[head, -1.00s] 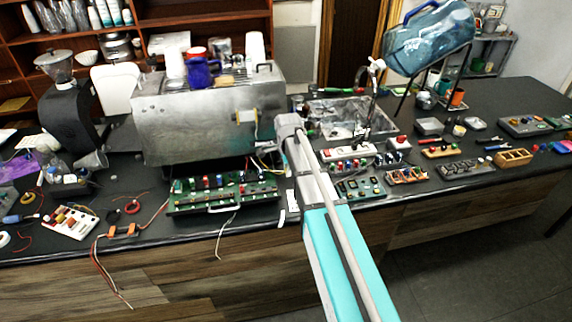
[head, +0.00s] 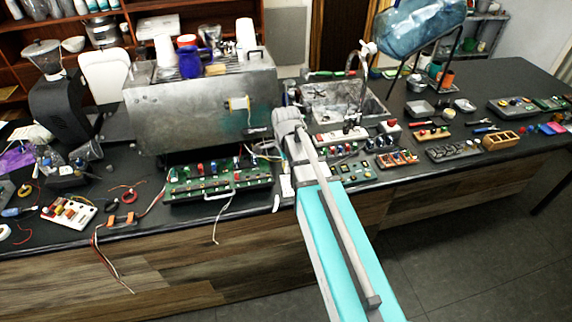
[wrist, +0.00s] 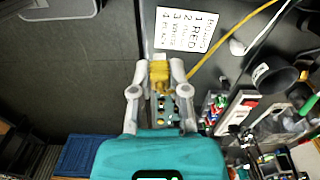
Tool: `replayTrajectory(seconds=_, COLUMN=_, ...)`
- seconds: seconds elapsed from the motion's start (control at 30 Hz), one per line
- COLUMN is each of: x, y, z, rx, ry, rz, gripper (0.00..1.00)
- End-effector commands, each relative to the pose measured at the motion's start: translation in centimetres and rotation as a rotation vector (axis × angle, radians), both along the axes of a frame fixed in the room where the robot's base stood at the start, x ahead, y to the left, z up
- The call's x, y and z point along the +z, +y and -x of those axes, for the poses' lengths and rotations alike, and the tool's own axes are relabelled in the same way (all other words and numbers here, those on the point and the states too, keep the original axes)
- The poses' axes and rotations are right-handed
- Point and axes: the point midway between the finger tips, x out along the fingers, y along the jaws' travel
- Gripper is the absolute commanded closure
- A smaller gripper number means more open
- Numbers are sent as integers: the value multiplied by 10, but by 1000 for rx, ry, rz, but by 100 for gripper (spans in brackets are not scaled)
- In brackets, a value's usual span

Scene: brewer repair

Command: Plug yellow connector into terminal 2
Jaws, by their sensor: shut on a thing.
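In the wrist view my gripper (wrist: 159,68) is shut on a yellow connector (wrist: 159,74). A yellow cable (wrist: 222,38) curves away from it toward the upper right. In the head view my arm hides the gripper and connector. A green board with coloured connectors (head: 220,184) sits at the front of the counter below the metal brewer (head: 200,112). I cannot tell which place is terminal 2.
A white block with coloured parts (head: 68,212) and orange clips (head: 122,219) lie left on the dark counter. Several small boards and a wooden box (head: 501,142) lie to the right. A sink (head: 340,102) and a blue water jug (head: 422,28) stand behind.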

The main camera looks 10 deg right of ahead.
Motion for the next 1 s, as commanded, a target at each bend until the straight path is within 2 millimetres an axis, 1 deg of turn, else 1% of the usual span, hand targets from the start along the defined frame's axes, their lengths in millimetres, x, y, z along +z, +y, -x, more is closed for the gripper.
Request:
replayTrajectory(seconds=0.3, x=0, y=0, z=-1, rx=0, ry=0, rz=0, gripper=100)
replayTrajectory(seconds=0.47, x=-2, y=7, z=-7, rx=-3, ry=0, rz=0, gripper=100)
replayTrajectory(seconds=0.57, x=-3, y=18, z=-16, rx=-6, ry=0, rz=0, gripper=100)
replayTrajectory(seconds=0.67, x=-6, y=33, z=-28, rx=-13, ry=0, rz=0, gripper=100)
replayTrajectory(seconds=0.9, x=-13, y=82, z=-59, rx=-36, ry=0, rz=0, gripper=100)
replayTrajectory(seconds=1.0, x=-15, y=101, z=-69, rx=-46, ry=0, rz=0, gripper=100)
